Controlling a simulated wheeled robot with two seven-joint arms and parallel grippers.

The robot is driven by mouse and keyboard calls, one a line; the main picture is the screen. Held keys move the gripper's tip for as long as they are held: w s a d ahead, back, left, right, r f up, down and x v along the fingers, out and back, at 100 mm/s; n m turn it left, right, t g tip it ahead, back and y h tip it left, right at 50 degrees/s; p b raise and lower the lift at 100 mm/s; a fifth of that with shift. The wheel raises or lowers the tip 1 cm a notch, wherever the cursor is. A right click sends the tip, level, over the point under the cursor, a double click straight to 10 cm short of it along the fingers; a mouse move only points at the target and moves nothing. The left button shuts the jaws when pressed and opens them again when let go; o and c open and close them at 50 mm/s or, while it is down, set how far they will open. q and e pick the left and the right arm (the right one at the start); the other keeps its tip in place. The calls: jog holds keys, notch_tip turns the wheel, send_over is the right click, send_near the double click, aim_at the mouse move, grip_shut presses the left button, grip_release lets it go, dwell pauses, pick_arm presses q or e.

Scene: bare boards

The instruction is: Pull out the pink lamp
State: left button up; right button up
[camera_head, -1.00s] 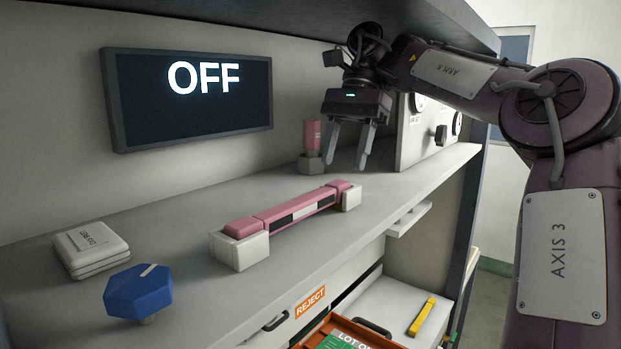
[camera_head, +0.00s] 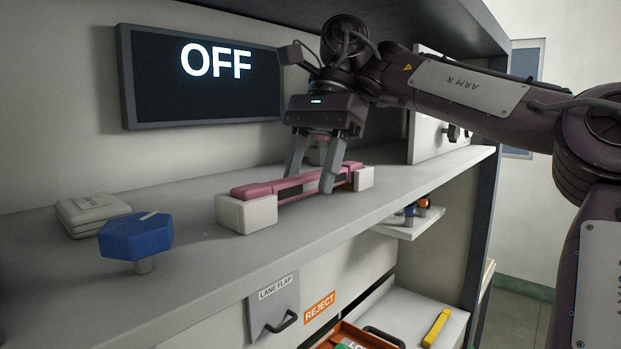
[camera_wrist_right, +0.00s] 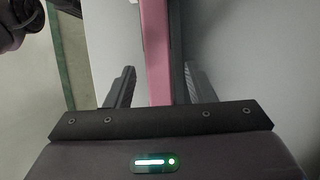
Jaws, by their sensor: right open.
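The pink lamp (camera_head: 258,189) is a long bar lying across the shelf, its ends seated in a near white block (camera_head: 247,214) and a far white block (camera_head: 364,178). My right gripper (camera_head: 311,184) points down at the bar's middle, with its open fingers on either side of it. In the right wrist view the pink bar (camera_wrist_right: 156,60) runs between the two fingers (camera_wrist_right: 160,88), with gaps visible on both sides. Part of the lamp is hidden behind a finger in the head view. My left gripper is not in view.
A blue knob (camera_head: 137,237) and a pale case (camera_head: 92,213) stand on the shelf (camera_head: 190,268) to the left. A screen reading OFF (camera_head: 200,95) hangs behind. A pink cylinder (camera_head: 318,150) is partly hidden behind the gripper. A lower ledge (camera_head: 408,227) holds small items.

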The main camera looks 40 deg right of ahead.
jog(key=shift+a, duration=0.15)
grip_shut()
jog(key=shift+r+p, duration=0.65)
jog(key=shift+r, duration=0.05)
dwell(0.3)
